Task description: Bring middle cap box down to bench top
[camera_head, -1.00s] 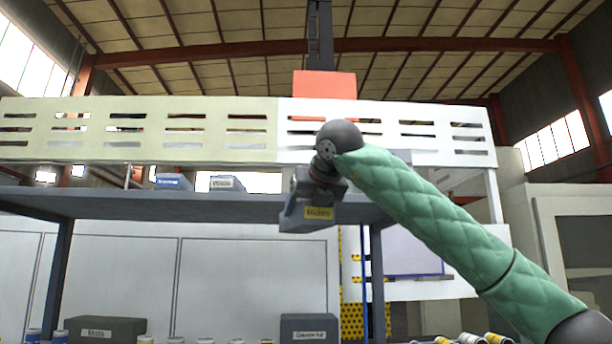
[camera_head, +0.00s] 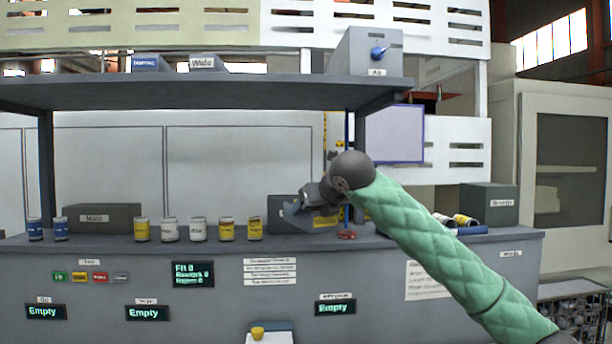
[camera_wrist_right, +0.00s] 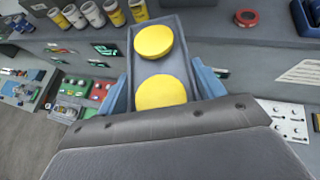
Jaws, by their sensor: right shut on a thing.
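The cap box (camera_head: 326,222), grey with a yellow label, is in my right gripper (camera_head: 312,203) just above or at the bench top (camera_head: 400,242). I cannot tell if it touches the bench. The right wrist view shows the cap box (camera_wrist_right: 177,67) open at the top with two yellow caps (camera_wrist_right: 153,42) in it, one behind the other. The blue fingers of my right gripper (camera_wrist_right: 163,90) are shut on its two sides. My left gripper is not in view.
Two other boxes, one blue (camera_head: 158,65) and one marked Wide (camera_head: 208,64), stand on the shelf (camera_head: 200,92) overhead. On the bench are several cans (camera_head: 198,229), a dark Mats box (camera_head: 100,218), a grey box behind the gripper, and a red ring (camera_head: 346,235).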

